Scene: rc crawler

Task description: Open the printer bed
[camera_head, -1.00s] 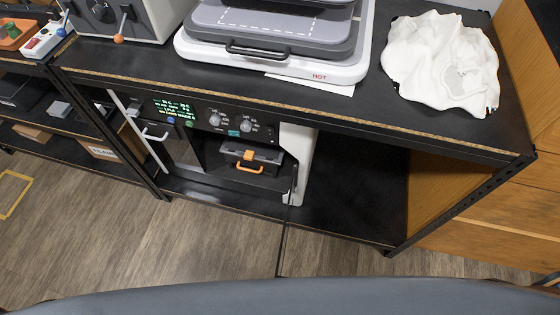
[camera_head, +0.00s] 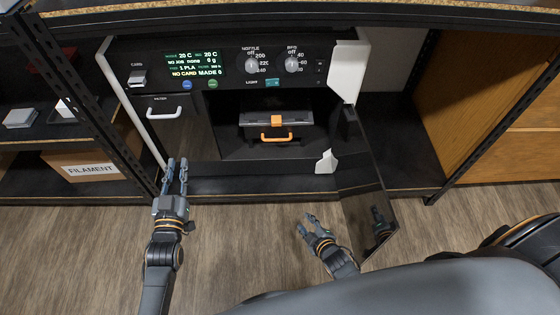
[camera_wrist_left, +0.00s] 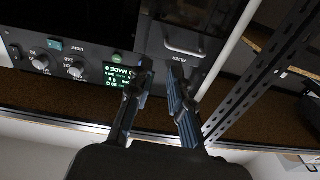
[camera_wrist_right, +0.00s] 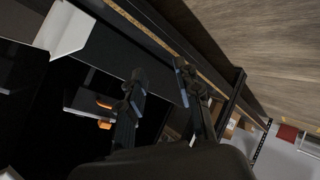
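The printer (camera_head: 230,80) stands on the low shelf with its front chamber exposed. Inside sits a dark bed unit (camera_head: 255,118) with an orange handle (camera_head: 277,137) and an orange piece on top. The dark glossy door (camera_head: 362,190) stands swung out to the right. My left gripper (camera_head: 177,165) is open and empty, below the filter drawer (camera_head: 173,108). My right gripper (camera_head: 308,222) is open and empty, in front of the chamber and left of the door. Orange parts also show in the right wrist view (camera_wrist_right: 104,102), beyond the open fingers.
The panel has a lit display (camera_head: 194,65) and two knobs. A filament box (camera_head: 92,168) sits on the left shelf. A shelf post (camera_head: 85,95) stands left of the printer. The shelf right of the printer looks bare, and the wooden floor in front is clear.

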